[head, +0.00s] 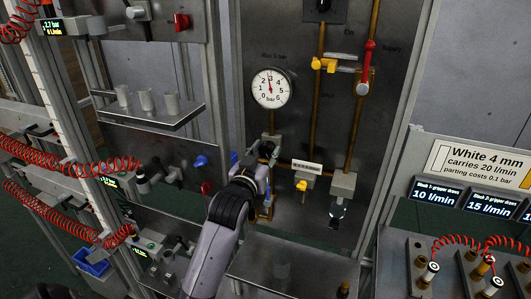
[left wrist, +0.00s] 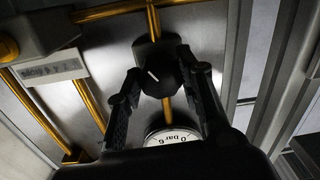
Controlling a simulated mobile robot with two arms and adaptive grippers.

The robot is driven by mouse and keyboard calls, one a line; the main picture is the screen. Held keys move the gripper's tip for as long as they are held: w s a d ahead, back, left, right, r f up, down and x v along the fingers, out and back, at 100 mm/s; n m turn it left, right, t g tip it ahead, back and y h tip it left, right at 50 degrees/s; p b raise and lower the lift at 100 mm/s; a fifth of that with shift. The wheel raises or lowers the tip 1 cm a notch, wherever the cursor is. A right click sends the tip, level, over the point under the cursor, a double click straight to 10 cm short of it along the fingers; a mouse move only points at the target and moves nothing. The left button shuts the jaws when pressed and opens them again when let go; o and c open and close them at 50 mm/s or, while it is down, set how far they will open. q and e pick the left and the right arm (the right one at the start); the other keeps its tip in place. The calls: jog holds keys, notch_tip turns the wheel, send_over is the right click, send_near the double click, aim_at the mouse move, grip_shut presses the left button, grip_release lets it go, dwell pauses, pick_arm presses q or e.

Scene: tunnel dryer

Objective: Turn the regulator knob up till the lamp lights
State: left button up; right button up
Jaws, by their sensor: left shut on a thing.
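The black regulator knob (left wrist: 158,78) shows in the left wrist view, with a white index line tilted up and to the left. My left gripper (left wrist: 160,66) has one finger on each side of the knob and is shut on it. In the head view my left gripper (head: 262,160) is at the panel just below the round gauge (head: 271,88) and largely hides the knob. The gauge needle points nearly straight up, around 3 bar. The gauge's rim also shows in the left wrist view (left wrist: 172,136). I cannot make out a lit lamp for certain.
Brass pipes with a yellow-handled valve (head: 324,64) and a red-handled valve (head: 367,62) run right of the gauge. A steel shelf (head: 290,270) juts out below. Red coiled hoses (head: 65,168) hang at left. A fittings block (head: 455,270) stands at right.

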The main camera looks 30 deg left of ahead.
pick_arm(q)
jog(key=shift+m, duration=1.5)
jog(key=o, duration=1.2)
jog(key=shift+c, duration=0.2)
jog(key=shift+s+d, duration=0.1)
jog(key=shift+s, duration=0.15)
jog(key=v, duration=1.1)
jog(key=shift+s, duration=0.3)
